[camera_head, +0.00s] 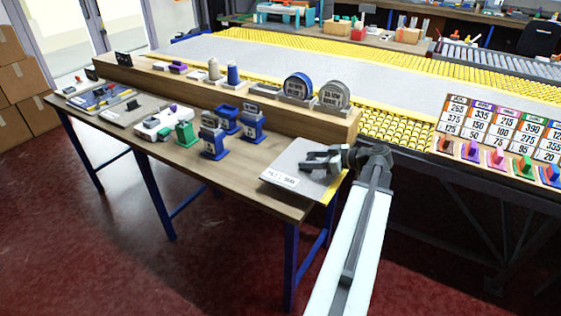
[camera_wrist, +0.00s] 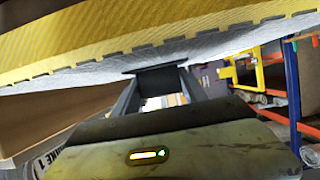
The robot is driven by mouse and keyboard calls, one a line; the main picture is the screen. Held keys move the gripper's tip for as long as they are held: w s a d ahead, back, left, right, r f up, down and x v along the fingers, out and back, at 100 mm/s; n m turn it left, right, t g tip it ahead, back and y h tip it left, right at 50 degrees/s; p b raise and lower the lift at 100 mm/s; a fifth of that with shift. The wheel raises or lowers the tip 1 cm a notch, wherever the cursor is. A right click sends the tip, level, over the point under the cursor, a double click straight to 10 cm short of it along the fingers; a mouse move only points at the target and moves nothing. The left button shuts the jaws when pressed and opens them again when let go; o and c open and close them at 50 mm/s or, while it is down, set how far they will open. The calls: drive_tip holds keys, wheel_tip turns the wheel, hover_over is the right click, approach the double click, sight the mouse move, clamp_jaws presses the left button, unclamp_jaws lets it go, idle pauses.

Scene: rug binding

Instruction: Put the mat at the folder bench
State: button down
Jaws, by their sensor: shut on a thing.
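The mat (camera_head: 318,183) is a flat grey piece with a yellow edge and a white label. It is at the right front end of a wooden bench (camera_head: 240,187) with blue legs. My gripper (camera_head: 318,160) reaches over the mat from the right and is shut on a dark grip piece on it. In the wrist view my gripper (camera_wrist: 160,80) holds this dark piece, and the mat's yellow, stitched edge (camera_wrist: 120,40) runs across the top. I cannot tell whether the mat rests on the bench or hangs just above it. No label clearly names the folder bench.
Blue stands (camera_head: 213,140), a green block (camera_head: 186,134) and a white device (camera_head: 162,122) stand left of the mat. A wooden beam with two round dials (camera_head: 298,87) lies behind. A yellow roller conveyor (camera_head: 400,130) and a number board (camera_head: 500,128) are at the right.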

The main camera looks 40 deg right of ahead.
sight(289, 160)
drive_tip(key=w, duration=0.2)
drive_tip(key=w+a, duration=0.1)
drive_tip(key=w, duration=0.2)
drive_tip(key=w+a, duration=0.1)
drive_tip(key=w, duration=0.2)
drive_tip(key=shift+f, duration=0.4)
wheel_tip(289, 160, down, 4)
drive_tip(key=b, duration=0.4)
drive_tip(key=shift+r, duration=0.3)
drive_tip(key=shift+f, duration=0.15)
drive_tip(key=c, duration=0.6)
unclamp_jaws()
drive_tip(key=shift+r, duration=0.3)
drive_tip(key=p+v, duration=0.4)
drive_tip(key=v, duration=0.8)
drive_tip(key=shift+s+f+p, duration=0.1)
drive_tip(key=shift+f+p, duration=0.1)
drive_tip(key=shift+p, duration=0.1)
